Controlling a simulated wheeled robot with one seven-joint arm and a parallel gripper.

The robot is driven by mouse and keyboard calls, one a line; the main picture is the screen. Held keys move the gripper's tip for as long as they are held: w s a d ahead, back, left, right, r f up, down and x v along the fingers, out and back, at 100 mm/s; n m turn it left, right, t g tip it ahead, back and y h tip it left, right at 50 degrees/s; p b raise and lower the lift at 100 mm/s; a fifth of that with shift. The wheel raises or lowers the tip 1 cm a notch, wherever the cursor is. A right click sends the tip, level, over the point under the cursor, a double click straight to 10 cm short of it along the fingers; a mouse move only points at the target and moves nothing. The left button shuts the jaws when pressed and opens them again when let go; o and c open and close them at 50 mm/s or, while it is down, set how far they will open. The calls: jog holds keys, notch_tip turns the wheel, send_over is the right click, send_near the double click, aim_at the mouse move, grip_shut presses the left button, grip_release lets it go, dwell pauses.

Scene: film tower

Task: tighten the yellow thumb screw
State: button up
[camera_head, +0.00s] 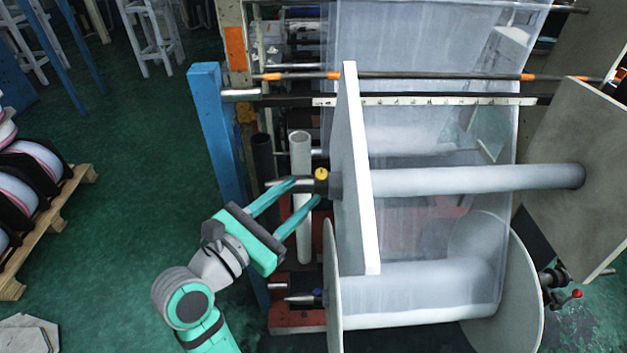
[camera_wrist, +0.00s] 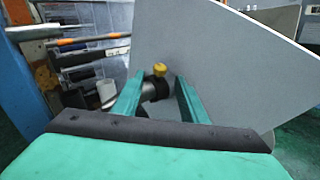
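The yellow thumb screw (camera_head: 321,174) sits on top of a dark collar (camera_head: 335,186) on the upper roll's shaft, beside a pale square plate (camera_head: 355,170). In the wrist view the yellow thumb screw (camera_wrist: 160,69) shows between and beyond my two teal fingers. My gripper (camera_head: 306,190) is open, its fingers spread apart around the shaft end near the collar. In the wrist view my gripper (camera_wrist: 157,88) has a clear gap between the fingers. I cannot tell whether either finger touches the shaft or collar.
A blue post (camera_head: 215,125) stands left of the shaft. A white tube (camera_head: 301,190) and a dark tube stand behind my fingers. A lower film roll with a round flange (camera_head: 333,290) lies below. Open green floor (camera_head: 120,200) is at left.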

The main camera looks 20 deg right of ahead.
aim_at(317, 178)
jog(key=x, duration=0.5)
jog(key=shift+w+d, duration=0.2)
jog(key=shift+d, duration=0.1)
grip_shut()
